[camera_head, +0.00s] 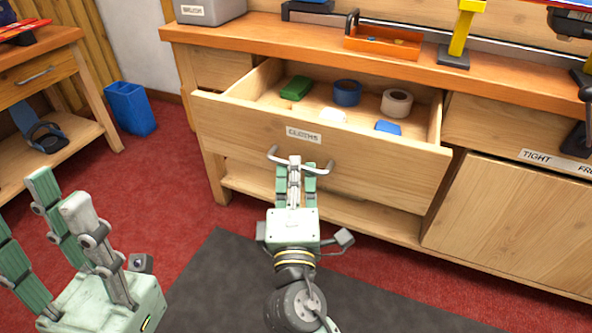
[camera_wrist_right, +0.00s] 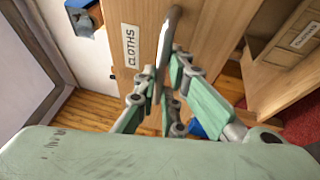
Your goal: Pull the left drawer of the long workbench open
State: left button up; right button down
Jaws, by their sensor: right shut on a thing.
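The left drawer (camera_head: 370,168) of the long workbench (camera_head: 480,85) stands pulled out, labelled "CLOTHS", with its inside showing. It holds a green block (camera_head: 296,88), a blue roll (camera_head: 347,93), a white roll (camera_head: 397,103), a white item and a blue item. My right gripper (camera_head: 297,172) is shut on the drawer's grey bar handle (camera_head: 268,153). In the right wrist view the fingers close around the handle (camera_wrist_right: 172,25). My left gripper (camera_head: 62,190) is at the lower left, its fingers apart and empty, away from the drawer.
An orange tray (camera_head: 383,44) and a yellow-handled tool (camera_head: 461,30) stand on the workbench top. A blue bin (camera_head: 131,108) stands on the red floor by a side table (camera_head: 75,68) at the left. A closed cabinet door (camera_head: 510,220) is right of the drawer. A dark mat (camera_head: 215,270) lies in front.

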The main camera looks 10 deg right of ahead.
jog(key=c, duration=1.9)
grip_release()
jog(key=shift+o, duration=0.2)
jog(key=v, duration=1.2)
